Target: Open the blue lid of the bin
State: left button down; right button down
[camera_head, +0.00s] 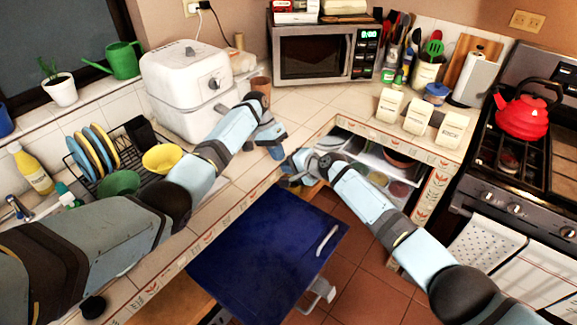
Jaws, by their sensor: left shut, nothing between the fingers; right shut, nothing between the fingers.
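A large dark blue flat panel (262,256), which looks like the bin's lid, lies low beside the counter at bottom centre. A white curved handle or strip (327,241) lies along its right side. The bin body below it is mostly hidden, and I cannot tell any gap under the lid. My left gripper (273,145) is shut and empty above the counter, beyond the lid's far edge. My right gripper (293,172) is shut and empty just in front of it, near the counter's inner corner. Both are apart from the lid in the picture.
The tiled counter (300,104) wraps around the lid's far and left sides. An open shelf with bowls (375,178) is behind my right arm. A brown cup (261,84) stands near my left gripper. A stove with a red kettle (523,112) is at right. Floor (365,275) shows right of the lid.

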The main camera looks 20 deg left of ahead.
pick_arm(q)
jog(key=c, duration=1.2)
grip_release()
jog(key=shift+o, duration=0.2)
jog(key=shift+r, duration=0.1)
